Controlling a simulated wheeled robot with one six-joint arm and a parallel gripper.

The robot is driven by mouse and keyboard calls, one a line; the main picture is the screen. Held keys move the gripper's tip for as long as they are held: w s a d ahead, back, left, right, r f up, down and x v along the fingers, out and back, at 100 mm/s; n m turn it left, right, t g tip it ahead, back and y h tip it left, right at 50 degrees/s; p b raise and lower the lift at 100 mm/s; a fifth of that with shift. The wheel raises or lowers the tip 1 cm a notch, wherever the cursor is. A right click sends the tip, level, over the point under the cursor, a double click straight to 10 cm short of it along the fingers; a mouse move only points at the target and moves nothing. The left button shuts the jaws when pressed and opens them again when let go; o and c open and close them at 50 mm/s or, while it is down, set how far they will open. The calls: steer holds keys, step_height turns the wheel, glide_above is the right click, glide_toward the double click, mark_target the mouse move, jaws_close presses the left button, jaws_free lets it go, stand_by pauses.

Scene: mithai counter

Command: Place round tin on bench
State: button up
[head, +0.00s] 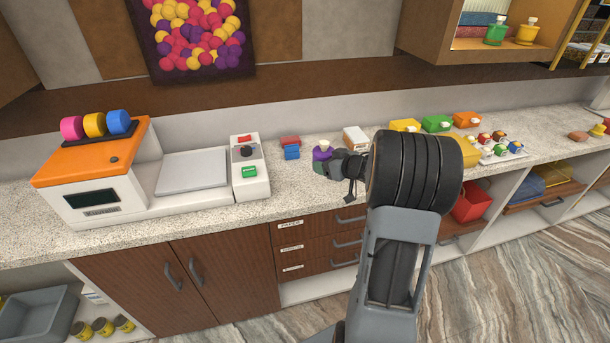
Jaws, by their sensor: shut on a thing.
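My gripper (334,168) is small in the head view, above the speckled counter (120,228), just left of my dark wrist. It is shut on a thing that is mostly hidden. A small dark green part (318,168) shows at the fingertips and looks like the round tin, but its full shape cannot be made out. A purple item with a pale top (322,153) is right behind the fingertips. I cannot tell whether the held thing touches the counter.
An orange and white weighing machine (95,170) and a white box with buttons (249,167) stand left. Red and blue small boxes (291,148) are behind my gripper. Several coloured boxes and a white tray (505,152) stand right. Bare counter shows along the front edge.

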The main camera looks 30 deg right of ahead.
glide_above(295, 191)
steer(key=s+d, duration=0.3)
step_height(295, 191, down, 4)
steer(key=r, duration=0.1)
steer(key=f, duration=0.1)
steer(key=w+a+f, duration=0.2)
steer(key=f, duration=0.1)
steer(key=shift+b, duration=0.35)
steer(key=shift+w+a+f, duration=0.25)
steer(key=shift+w+f, duration=0.15)
steer(key=shift+f, duration=0.05)
steer(key=f, duration=0.3)
steer(key=shift+w+a, duration=0.2)
steer(key=shift+a, duration=0.05)
steer(key=shift+f, duration=0.4)
